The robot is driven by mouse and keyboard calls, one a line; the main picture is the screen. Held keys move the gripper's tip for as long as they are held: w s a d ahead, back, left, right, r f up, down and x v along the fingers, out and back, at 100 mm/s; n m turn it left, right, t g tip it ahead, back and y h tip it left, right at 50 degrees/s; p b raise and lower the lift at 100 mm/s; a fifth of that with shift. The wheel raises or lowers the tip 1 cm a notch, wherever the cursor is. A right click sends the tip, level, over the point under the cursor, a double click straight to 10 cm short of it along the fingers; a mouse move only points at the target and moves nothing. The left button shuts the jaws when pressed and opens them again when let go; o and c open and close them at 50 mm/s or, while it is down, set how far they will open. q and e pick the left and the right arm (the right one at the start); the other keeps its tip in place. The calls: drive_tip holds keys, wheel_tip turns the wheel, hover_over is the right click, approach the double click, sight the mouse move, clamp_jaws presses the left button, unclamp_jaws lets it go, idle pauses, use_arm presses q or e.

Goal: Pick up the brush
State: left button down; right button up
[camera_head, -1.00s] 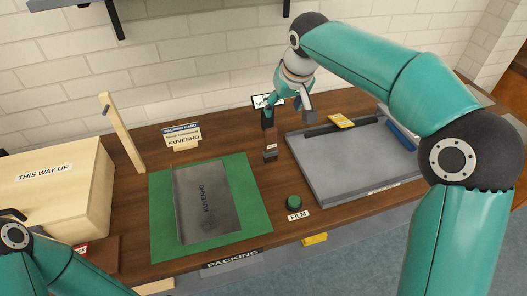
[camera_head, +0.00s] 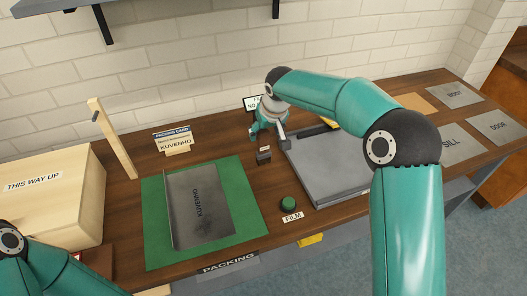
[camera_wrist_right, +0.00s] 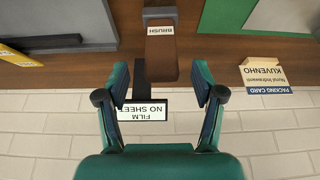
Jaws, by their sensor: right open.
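I cannot tell where brush and any holder divide. My right gripper (camera_head: 269,136) is open just behind and above the block and partly hides that area. In the right wrist view its two fingers (camera_wrist_right: 160,70) are spread on either side of the block, with nothing gripped. My left gripper is out of view; only its arm shows at bottom left.
A grey tray (camera_head: 325,180) lies right of the block. A "FILM NO SHEET" sign (camera_wrist_right: 142,110) stands close to the gripper at the wall. A green button (camera_head: 288,203), a grey sheet (camera_head: 205,195) on a green mat (camera_head: 155,250) and a packing card (camera_head: 173,141) lie around.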

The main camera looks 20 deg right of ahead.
sight(264, 148)
drive_tip(key=shift+w+p+x, duration=0.2)
drive_tip(key=shift+p+x, duration=0.4)
drive_tip(key=shift+x, duration=1.8)
drive_tip(key=shift+r, duration=0.15)
drive_tip(key=c, duration=1.2)
drive_tip(key=shift+r, duration=0.15)
drive_tip(key=shift+c, duration=0.2)
